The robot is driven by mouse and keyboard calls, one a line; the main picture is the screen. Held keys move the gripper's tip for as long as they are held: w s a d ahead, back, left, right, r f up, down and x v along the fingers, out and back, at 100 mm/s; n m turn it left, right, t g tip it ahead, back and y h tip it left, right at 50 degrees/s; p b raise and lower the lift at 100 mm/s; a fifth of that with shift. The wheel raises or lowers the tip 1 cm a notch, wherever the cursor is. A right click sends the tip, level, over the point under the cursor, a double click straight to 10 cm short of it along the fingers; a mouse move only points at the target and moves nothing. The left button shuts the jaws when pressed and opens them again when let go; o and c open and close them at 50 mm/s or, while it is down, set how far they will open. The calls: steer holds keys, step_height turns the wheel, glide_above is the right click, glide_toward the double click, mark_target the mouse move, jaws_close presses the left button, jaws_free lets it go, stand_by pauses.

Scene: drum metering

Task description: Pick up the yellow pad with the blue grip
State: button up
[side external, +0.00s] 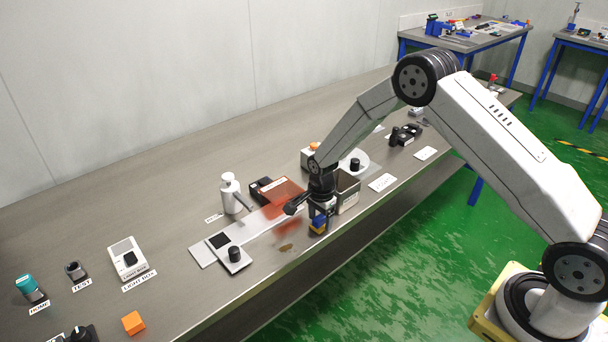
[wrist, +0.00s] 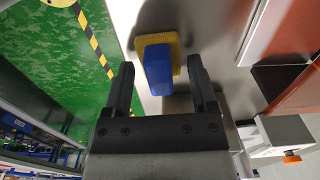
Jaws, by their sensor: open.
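The yellow pad (wrist: 175,41) lies on the grey bench with its blue grip (wrist: 157,67) on top. In the wrist view it is just beyond my gripper (wrist: 162,75), whose two black fingers are apart. The grip's near end is between the fingertip directions, and I see no contact. In the side external view the pad (side external: 317,229) shows below my gripper (side external: 319,206) near the bench's front edge, its blue part partly hidden by the gripper.
A metal box (side external: 347,192) stands close on the right. The bench's front edge is near.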

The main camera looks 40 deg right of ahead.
stand_by(0.3)
jaws_close()
stand_by(0.3)
steer(key=shift+r, duration=0.8)
steer(key=s+r, duration=1.1)
steer(key=s, duration=0.3)
steer(key=shift+a+r, duration=0.2)
